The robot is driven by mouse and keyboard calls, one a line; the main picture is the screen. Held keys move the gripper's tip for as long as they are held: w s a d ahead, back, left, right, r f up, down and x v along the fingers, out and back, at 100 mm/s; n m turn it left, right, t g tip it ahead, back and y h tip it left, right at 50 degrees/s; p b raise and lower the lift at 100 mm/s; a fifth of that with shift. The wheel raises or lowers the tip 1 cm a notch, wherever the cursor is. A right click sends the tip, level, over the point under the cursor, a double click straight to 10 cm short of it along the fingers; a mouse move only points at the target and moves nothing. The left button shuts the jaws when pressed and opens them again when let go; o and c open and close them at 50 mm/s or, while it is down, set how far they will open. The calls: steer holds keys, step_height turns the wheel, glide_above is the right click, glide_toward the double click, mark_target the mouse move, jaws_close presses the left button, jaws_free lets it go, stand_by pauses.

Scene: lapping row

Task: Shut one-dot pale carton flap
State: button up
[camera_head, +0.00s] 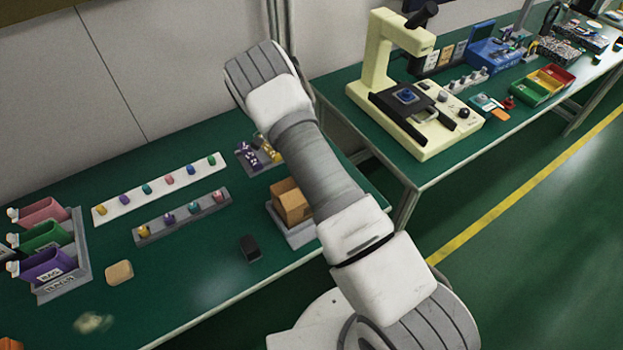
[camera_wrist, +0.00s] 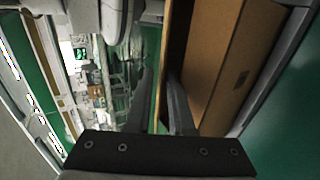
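A tan carton (camera_head: 290,203) sits on a grey tray (camera_head: 298,236) at the near right of the green bench, partly hidden by my arm. Its brown side fills the upper right of the wrist view (camera_wrist: 243,60), with a small dark mark on it. My gripper (camera_wrist: 160,75) is in the wrist view, its two fingers apart beside the carton. A narrow brown strip, perhaps a flap edge, shows between the fingers; I cannot tell whether they touch it. No dots are readable, and my gripper is hidden in the head view.
A black block (camera_head: 250,248) lies left of the carton. A white strip (camera_head: 160,191) and a grey strip (camera_head: 182,216) of coloured knobs lie behind it. Labelled bins (camera_head: 50,262) stand at far left. A cream machine (camera_head: 420,120) stands on the other bench.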

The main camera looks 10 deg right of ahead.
steer(key=shift+o, duration=0.6)
steer(key=shift+r, duration=0.15)
